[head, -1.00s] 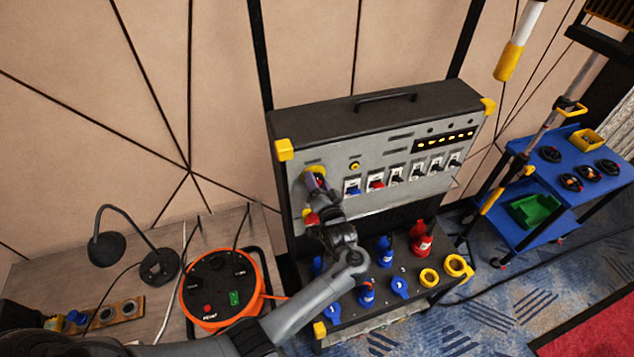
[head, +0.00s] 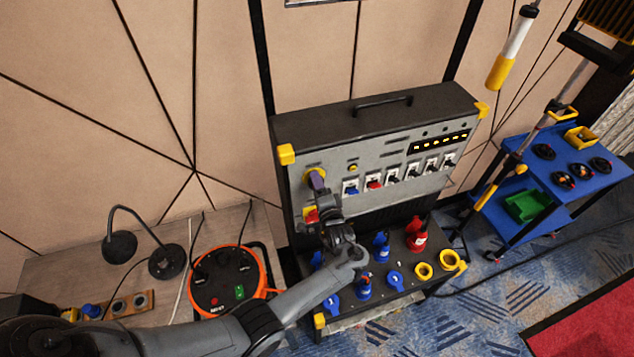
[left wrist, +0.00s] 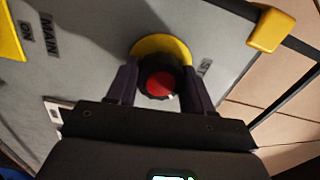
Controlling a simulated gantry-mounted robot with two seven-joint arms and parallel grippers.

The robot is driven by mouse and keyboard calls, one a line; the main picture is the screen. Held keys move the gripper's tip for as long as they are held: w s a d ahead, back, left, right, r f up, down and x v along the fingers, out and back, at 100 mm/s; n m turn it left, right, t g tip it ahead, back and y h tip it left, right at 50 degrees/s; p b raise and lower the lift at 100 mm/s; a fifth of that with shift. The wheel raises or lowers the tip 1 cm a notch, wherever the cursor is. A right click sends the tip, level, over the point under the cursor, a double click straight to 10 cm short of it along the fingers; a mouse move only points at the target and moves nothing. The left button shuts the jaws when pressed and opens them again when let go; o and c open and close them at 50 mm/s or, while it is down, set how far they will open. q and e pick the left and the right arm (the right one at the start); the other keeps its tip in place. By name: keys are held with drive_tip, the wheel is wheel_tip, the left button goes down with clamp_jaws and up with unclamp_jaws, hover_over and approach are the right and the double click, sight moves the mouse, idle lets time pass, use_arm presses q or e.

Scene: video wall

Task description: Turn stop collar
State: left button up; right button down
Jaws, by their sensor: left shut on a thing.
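The stop collar (left wrist: 149,68) is a dark ring around a red button (left wrist: 160,84) on a yellow round plate (left wrist: 160,45), on the grey front panel of the cabinet. My left gripper (left wrist: 158,80) is shut on the collar, one finger on each side. In the head view my left gripper (head: 317,182) reaches the upper left of the panel and hides most of the collar. Some of the yellow plate (head: 313,170) shows there behind the fingers. My right gripper is not in view.
Below, a shelf holds blue plugs (head: 364,288), a red plug (head: 416,236) and yellow rings (head: 424,271). An orange cable reel (head: 228,283) lies left, a blue cart (head: 560,180) right.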

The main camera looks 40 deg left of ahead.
use_arm(q)
drive_tip(key=shift+m, duration=0.4)
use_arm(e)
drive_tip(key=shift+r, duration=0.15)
use_arm(q)
drive_tip(key=o, duration=1)
drive_tip(key=shift+o, duration=0.2)
